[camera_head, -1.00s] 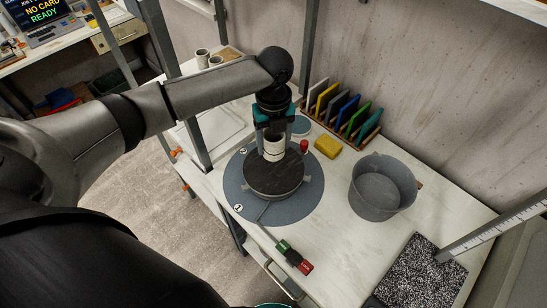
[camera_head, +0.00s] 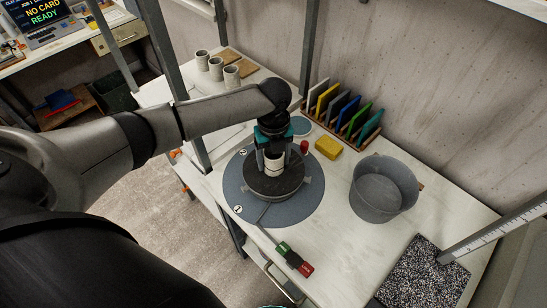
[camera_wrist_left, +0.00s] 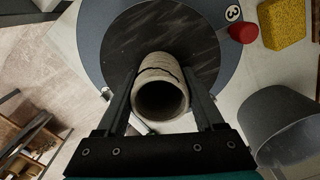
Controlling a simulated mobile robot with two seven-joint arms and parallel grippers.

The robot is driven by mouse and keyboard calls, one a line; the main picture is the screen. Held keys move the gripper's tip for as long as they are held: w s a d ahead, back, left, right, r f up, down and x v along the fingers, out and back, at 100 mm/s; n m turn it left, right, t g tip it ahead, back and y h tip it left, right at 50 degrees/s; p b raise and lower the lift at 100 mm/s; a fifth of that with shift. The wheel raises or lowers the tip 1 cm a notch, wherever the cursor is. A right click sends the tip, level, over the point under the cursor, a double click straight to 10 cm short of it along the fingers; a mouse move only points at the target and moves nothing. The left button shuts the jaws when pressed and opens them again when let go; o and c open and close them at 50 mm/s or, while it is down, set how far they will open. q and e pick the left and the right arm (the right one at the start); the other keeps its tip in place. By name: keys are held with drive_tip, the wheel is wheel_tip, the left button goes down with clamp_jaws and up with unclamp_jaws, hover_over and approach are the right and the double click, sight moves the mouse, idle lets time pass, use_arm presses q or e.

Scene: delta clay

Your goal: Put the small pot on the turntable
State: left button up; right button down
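The small pot (camera_head: 274,164) is a pale grey-beige cylinder with an open mouth and a dark jagged line on its side, seen in the wrist view (camera_wrist_left: 160,68). My left gripper (camera_head: 274,158) comes down from above with a finger on each side of the pot, shut on it. The turntable (camera_head: 272,188) is a dark round disc directly below; it also shows in the wrist view (camera_wrist_left: 150,30). The pot is at or just above the disc's surface; I cannot tell whether it touches. My right gripper is not in view.
The turntable stands on a round blue-grey mat (camera_head: 300,207). A red knob (camera_head: 304,147), yellow sponge (camera_head: 328,148) and grey bucket (camera_head: 382,190) are to its right. Coloured boards stand in a rack (camera_head: 365,139) behind. Several similar pots (camera_head: 216,69) stand at the back left.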

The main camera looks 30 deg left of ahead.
use_arm(q)
drive_tip(key=o, duration=0.3)
drive_tip(key=shift+o, duration=0.2)
wheel_tip(320, 180, up, 12)
drive_tip(key=p, duration=0.1)
drive_tip(key=shift+r, duration=0.2)
